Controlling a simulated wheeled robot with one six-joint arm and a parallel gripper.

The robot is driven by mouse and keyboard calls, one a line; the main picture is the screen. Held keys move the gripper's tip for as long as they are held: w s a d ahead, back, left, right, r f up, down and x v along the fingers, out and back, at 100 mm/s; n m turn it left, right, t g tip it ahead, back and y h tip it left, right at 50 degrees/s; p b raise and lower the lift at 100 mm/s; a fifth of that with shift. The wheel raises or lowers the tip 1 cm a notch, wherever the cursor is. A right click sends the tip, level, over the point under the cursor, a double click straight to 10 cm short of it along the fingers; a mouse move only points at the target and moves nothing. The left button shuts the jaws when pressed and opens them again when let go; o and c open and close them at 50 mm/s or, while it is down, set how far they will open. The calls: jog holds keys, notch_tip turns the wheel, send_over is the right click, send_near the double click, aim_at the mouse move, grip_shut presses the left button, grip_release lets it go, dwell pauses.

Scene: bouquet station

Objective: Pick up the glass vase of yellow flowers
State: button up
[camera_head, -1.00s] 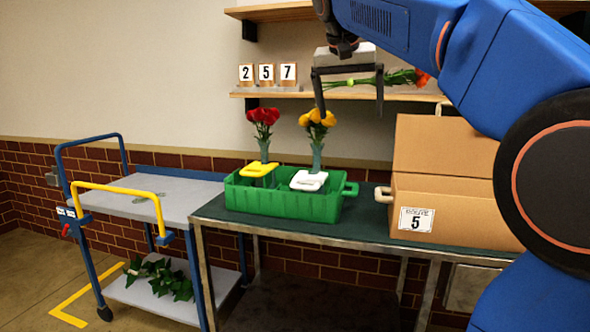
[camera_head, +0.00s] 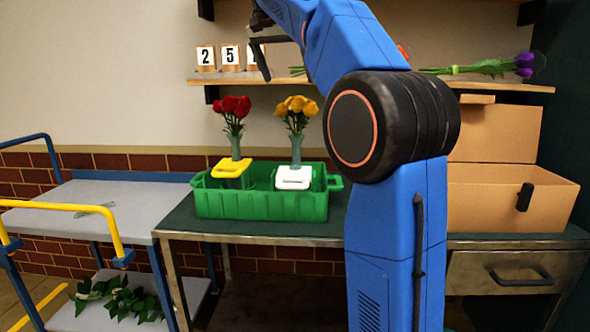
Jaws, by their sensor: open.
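The glass vase (camera_head: 296,151) of yellow flowers (camera_head: 297,110) stands upright in the right part of a green crate (camera_head: 262,206). A white collar-like piece (camera_head: 293,178) sits around or in front of its lower part, and the crate wall hides its base. A similar vase of red flowers (camera_head: 233,113) stands to its left, with a yellow piece (camera_head: 231,167) low on it. My gripper (camera_head: 262,60) is open and empty, up near the shelf, above and to the left of the yellow flowers. My arm partly hides the gripper.
The crate stands on a dark green-topped table (camera_head: 200,226). An open cardboard box (camera_head: 500,205) is at the right, behind my arm. A wall shelf (camera_head: 240,82) holds number cards and purple flowers (camera_head: 500,67). A grey cart (camera_head: 75,207) with a yellow handle stands at the left.

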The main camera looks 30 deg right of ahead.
jog(key=x, duration=0.6)
jog(key=shift+d+f, duration=0.1)
jog(key=shift+f, duration=0.15)
jog(key=shift+s+a+x, duration=0.1)
jog(key=shift+x, duration=1.2)
jog(key=shift+s+a+x, duration=0.1)
jog(key=shift+x, duration=1.25)
jog(key=shift+f, duration=0.2)
jog(key=c, duration=1.8)
jog(key=shift+r, duration=0.1)
